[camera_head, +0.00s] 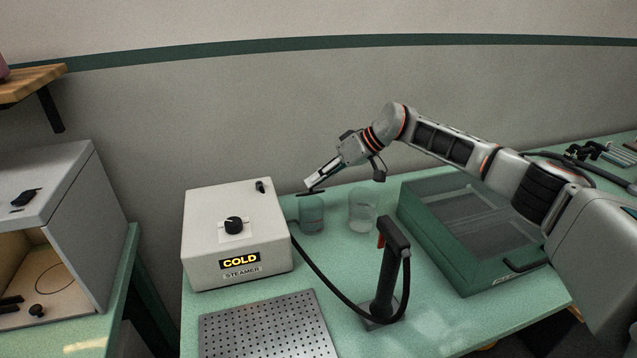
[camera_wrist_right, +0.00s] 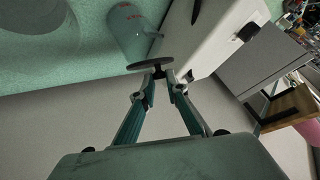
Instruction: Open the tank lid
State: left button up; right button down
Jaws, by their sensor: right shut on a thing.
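The tank (camera_head: 312,217) is a small clear cylinder with a bluish tint, standing on the green table just right of the steamer box. It also shows in the right wrist view (camera_wrist_right: 128,30). The lid (camera_wrist_right: 143,66) is a thin dark disc at the tank's open end. My right gripper (camera_wrist_right: 159,74) is shut on the lid's middle. In the head view my right gripper (camera_head: 311,186) points down and left above the tank, and the lid looks slightly above the rim; the exact gap is hard to tell. My left gripper is out of view.
The steamer box (camera_head: 237,255) reads COLD. A clear jar (camera_head: 362,212) stands right of the tank. A black handheld tool (camera_head: 386,270) with a hose stands in front. A green tray (camera_head: 420,225) lies right under my arm. A perforated plate (camera_head: 265,325) lies in front.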

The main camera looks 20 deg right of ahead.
jog(key=shift+w, duration=0.1)
dwell(0.5)
jog(key=c, duration=2)
grip_release()
jog(key=v, duration=1.2)
jog(key=shift+w+r, duration=0.1)
